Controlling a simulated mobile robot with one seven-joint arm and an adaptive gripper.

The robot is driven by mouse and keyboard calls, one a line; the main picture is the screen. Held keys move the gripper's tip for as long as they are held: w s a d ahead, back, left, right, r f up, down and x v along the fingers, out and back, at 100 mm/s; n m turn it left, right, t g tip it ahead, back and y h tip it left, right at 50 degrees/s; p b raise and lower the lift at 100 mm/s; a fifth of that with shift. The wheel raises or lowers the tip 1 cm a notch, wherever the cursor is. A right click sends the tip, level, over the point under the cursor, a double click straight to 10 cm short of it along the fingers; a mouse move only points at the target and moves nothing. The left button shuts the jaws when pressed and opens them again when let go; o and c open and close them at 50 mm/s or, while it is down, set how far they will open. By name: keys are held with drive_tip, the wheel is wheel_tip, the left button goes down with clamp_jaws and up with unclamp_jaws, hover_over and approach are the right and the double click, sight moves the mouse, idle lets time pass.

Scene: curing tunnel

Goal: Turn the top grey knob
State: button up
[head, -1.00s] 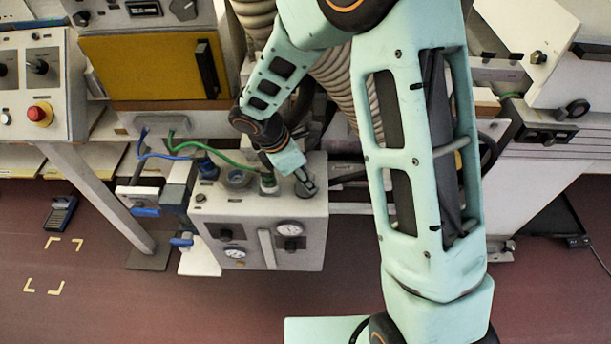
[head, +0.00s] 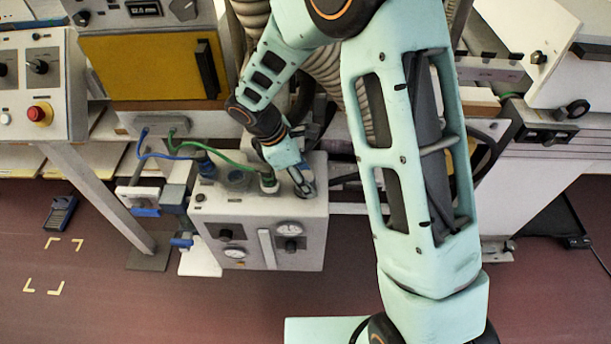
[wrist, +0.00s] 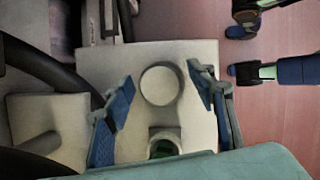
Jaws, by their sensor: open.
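The grey knob (wrist: 160,85) is a round, pale grey cylinder on top of a beige box (head: 250,205); it shows in the wrist view, seen from above. My gripper (wrist: 160,78) is open, with one blue-padded finger on each side of the knob and a visible gap to each. I cannot tell how far its tips reach down. In the head view my gripper (head: 304,187) is over the right part of the box top and mostly hides the knob.
A green-hose connector (head: 268,181) stands on the box close to the left of my gripper. A round fitting (head: 237,179) and a blue-hose connector (head: 207,166) are further left. The floor in front is clear.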

drive_tip(key=v, duration=1.2)
